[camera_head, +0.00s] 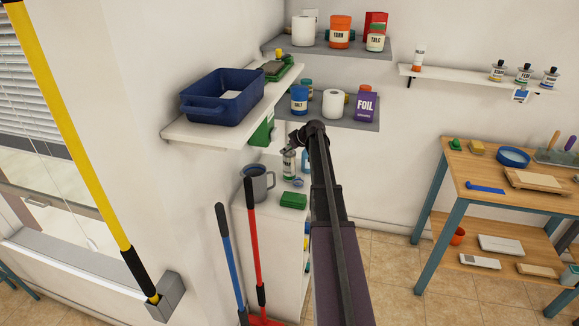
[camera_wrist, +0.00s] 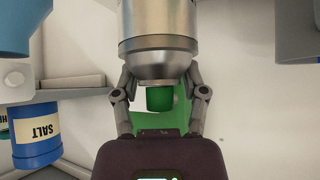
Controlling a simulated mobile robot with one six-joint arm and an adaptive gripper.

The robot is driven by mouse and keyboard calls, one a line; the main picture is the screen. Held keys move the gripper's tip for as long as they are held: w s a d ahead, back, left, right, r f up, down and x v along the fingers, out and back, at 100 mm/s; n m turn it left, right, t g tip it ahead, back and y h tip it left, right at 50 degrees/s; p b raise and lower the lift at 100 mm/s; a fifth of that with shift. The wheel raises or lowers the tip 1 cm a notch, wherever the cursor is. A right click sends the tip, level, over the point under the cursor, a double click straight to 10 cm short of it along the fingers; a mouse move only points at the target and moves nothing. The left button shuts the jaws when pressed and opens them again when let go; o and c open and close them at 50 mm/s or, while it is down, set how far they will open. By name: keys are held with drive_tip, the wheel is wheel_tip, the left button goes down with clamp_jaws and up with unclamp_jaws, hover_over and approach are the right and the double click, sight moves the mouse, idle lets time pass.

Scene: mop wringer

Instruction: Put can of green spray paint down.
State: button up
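The silver can of spray paint (camera_wrist: 158,40) with a green cap is between the fingers of my gripper (camera_wrist: 160,82) in the wrist view. The fingers lie along both sides of its shoulder and appear shut on it. In the head view the can (camera_head: 289,164) shows below my gripper (camera_head: 291,147), above or on the white cabinet (camera_head: 270,225). I cannot tell whether its base touches the top.
A grey mug (camera_head: 258,183), a green block (camera_head: 293,201) and a blue bottle (camera_head: 307,158) are near the can. Blue (camera_head: 231,260) and red (camera_head: 254,250) handles stand in front.

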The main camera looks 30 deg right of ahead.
drive_tip(key=shift+s, duration=0.1)
clamp_jaws()
drive_tip(key=shift+r, duration=0.1)
drive_tip(key=shift+r+p, duration=0.45)
drive_tip(key=shift+p, duration=0.25)
wheel_tip(320, 180, up, 9)
drive_tip(key=p, duration=0.8)
drive_tip(key=shift+f+p, duration=0.15)
drive_tip(key=shift+p, duration=0.15)
